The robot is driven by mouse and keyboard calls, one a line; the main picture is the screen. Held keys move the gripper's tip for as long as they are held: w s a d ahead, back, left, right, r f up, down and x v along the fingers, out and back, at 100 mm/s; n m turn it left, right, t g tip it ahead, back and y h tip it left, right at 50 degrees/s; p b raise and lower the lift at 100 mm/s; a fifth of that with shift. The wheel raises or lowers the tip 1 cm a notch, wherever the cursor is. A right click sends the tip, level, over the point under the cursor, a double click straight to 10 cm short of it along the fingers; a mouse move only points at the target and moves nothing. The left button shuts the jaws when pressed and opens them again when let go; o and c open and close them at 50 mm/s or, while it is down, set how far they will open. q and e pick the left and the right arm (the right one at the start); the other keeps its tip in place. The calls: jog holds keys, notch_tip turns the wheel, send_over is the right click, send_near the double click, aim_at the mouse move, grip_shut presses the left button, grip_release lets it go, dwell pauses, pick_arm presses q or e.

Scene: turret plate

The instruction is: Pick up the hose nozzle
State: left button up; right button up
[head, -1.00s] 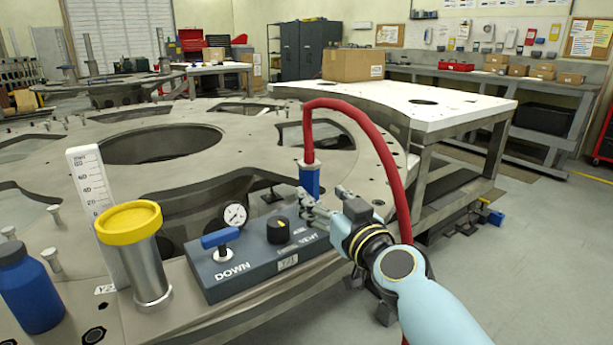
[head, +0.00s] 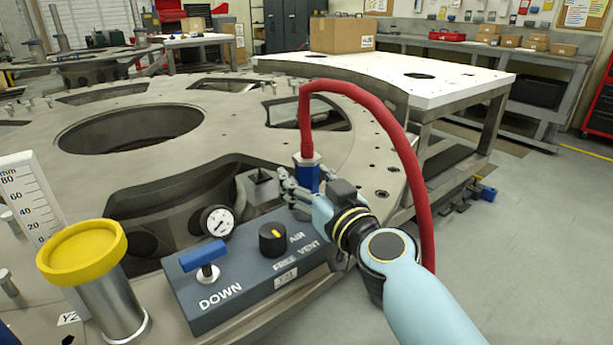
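The hose nozzle (head: 309,174) is a blue block with a pale metal collar, standing upright at the back right end of the control box. A thick red hose (head: 361,97) rises from its top, arches over to the right and drops behind my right arm. My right gripper (head: 289,187) is right at the nozzle, its grey fingers in front of and to the left of the blue body. The nozzle's lower part is hidden by the gripper. I cannot tell whether the fingers touch it or how far apart they are. My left gripper is out of view.
The dark control box (head: 245,275) has a blue lever, a black knob and a gauge (head: 218,221). A yellow-capped metal cylinder (head: 82,252) and a white scale (head: 27,195) stand at the left. The large turret plate (head: 250,130) lies behind. Open floor is at the right.

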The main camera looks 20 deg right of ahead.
aim_at(311, 156)
jog(key=shift+c, duration=1.1)
jog(key=c, duration=0.9)
jog(key=shift+w, duration=0.1)
grip_shut()
notch_tip(311, 156, up, 5)
jog(key=p, duration=0.3)
jog(key=shift+p, duration=0.35)
pick_arm(q)
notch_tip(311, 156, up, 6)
jog(key=p, duration=0.2)
pick_arm(e)
jog(key=s+d+r, duration=0.4)
jog(key=s+r, duration=0.2)
jog(key=s, duration=0.4)
jog(key=shift+s+d, duration=0.3)
jog(key=shift+s, duration=0.1)
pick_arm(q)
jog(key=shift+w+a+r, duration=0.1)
pick_arm(e)
jog(key=shift+r, duration=0.1)
pick_arm(q)
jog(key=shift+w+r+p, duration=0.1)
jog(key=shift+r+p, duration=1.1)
jog(key=shift+p, duration=0.25)
pick_arm(e)
jog(key=shift+r, duration=1.45)
